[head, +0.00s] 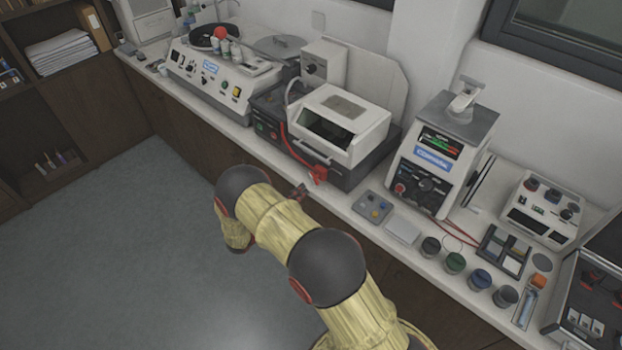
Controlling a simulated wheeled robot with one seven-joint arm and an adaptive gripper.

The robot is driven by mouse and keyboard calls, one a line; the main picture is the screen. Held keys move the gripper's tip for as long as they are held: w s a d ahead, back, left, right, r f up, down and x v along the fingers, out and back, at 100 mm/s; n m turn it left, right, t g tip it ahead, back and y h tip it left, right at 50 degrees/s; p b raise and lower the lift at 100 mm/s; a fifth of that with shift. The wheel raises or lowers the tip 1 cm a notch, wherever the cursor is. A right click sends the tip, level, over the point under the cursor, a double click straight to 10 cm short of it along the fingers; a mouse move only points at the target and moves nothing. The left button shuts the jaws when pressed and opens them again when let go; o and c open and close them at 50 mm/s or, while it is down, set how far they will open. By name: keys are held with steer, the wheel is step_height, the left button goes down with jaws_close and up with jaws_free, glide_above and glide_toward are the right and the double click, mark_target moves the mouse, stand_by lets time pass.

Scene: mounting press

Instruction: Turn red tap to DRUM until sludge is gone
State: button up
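A red fitting (318,175), which looks like the red tap, sits low at the front of the hooded machine (340,118). A red hose (287,150) runs down to it. Which way it points and any DRUM marking are too small to read. No sludge can be made out. My arm crosses the lower middle of the head view and hides part of the counter front. A small dark piece (299,190) shows just left of and below the red fitting; it may be the tip of my gripper. The rest of my gripper is hidden behind my arm.
A polisher (215,82) stands left on the long counter, a press with a lit display (440,155) right. The floor at left is clear.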

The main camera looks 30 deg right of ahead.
mark_target(316, 177)
steer(key=x, duration=0.7)
steer(key=shift+w+d+f, duration=0.15)
steer(key=shift+d, duration=0.15)
steer(key=c, duration=0.3)
jaws_close()
